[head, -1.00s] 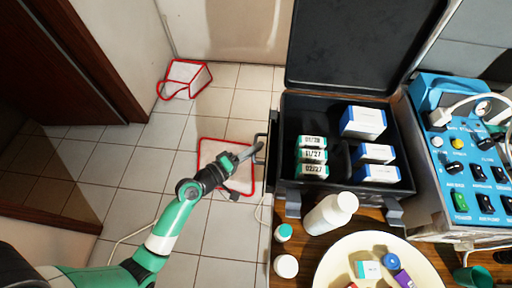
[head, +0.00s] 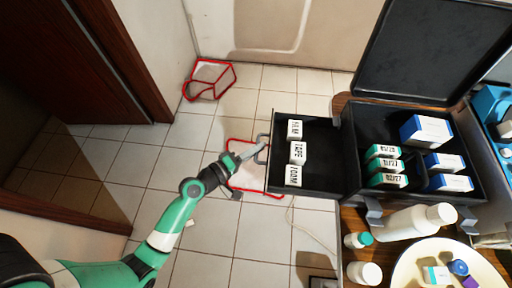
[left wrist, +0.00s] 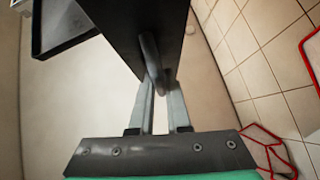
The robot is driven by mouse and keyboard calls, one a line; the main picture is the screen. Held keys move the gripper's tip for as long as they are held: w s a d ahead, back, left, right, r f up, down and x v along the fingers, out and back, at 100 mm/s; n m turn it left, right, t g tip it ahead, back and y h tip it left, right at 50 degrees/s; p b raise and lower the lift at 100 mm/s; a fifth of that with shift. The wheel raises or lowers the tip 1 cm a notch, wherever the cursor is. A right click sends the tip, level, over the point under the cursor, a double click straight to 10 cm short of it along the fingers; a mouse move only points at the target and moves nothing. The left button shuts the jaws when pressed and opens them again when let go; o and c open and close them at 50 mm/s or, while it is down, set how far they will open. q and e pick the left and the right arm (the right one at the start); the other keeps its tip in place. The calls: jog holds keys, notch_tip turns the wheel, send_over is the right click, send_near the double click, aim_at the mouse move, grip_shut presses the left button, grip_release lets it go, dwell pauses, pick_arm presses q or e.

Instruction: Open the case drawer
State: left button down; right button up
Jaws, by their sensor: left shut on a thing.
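The black case (head: 345,150) stands open on the wooden table, with its lid (head: 430,50) raised. My left gripper (head: 257,149) is at the drawer's outer end, shut on the drawer handle (head: 263,142). In the left wrist view the fingers (left wrist: 158,98) close around the grey handle loop (left wrist: 152,62) on the dark drawer front (left wrist: 120,25). My right gripper is not in view.
Several green-and-white boxes (head: 386,165) and blue-and-white boxes (head: 426,130) sit in the case. White bottles (head: 420,219) and a round plate (head: 408,272) stand on the table (head: 352,215) in front. Red-framed items (head: 208,79) lie on the tiled floor at left.

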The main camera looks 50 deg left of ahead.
pick_arm(q)
jog(key=shift+w+d, duration=0.1)
jog(key=c, duration=1.2)
grip_release()
jog(key=shift+o, duration=0.2)
jog(key=s+r+p, duration=0.1)
jog(key=s, duration=1)
jog(key=shift+s+a+r, duration=0.25)
jog(key=shift+a+r, duration=0.05)
jog(key=shift+r, duration=0.05)
